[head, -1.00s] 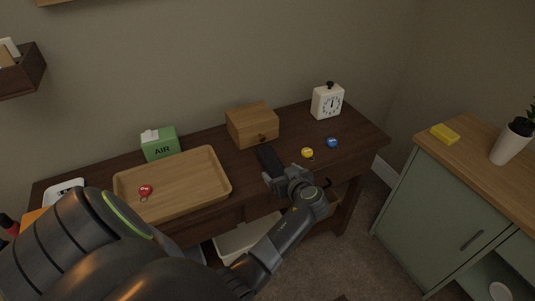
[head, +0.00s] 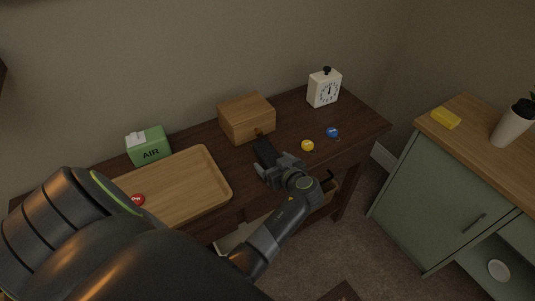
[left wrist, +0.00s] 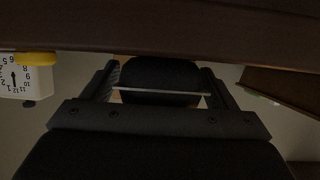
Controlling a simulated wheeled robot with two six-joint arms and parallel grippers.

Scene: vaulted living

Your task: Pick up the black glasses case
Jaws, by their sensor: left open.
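The black glasses case (head: 264,150) lies on the dark wooden desk, in front of the wooden box. My left gripper (head: 269,168) is open at the near end of the case, low over the desk. In the left wrist view, which is upside down, the dark rounded end of the case (left wrist: 158,72) shows between the two spread fingers of my left gripper (left wrist: 160,88). Whether the fingers touch it cannot be told. My right gripper is not in view.
A wooden box (head: 247,118) stands just behind the case. Yellow (head: 307,146) and blue (head: 333,132) small items lie to the right, with a white clock (head: 324,88) behind. A wooden tray (head: 182,190) and green AIR box (head: 149,147) are to the left.

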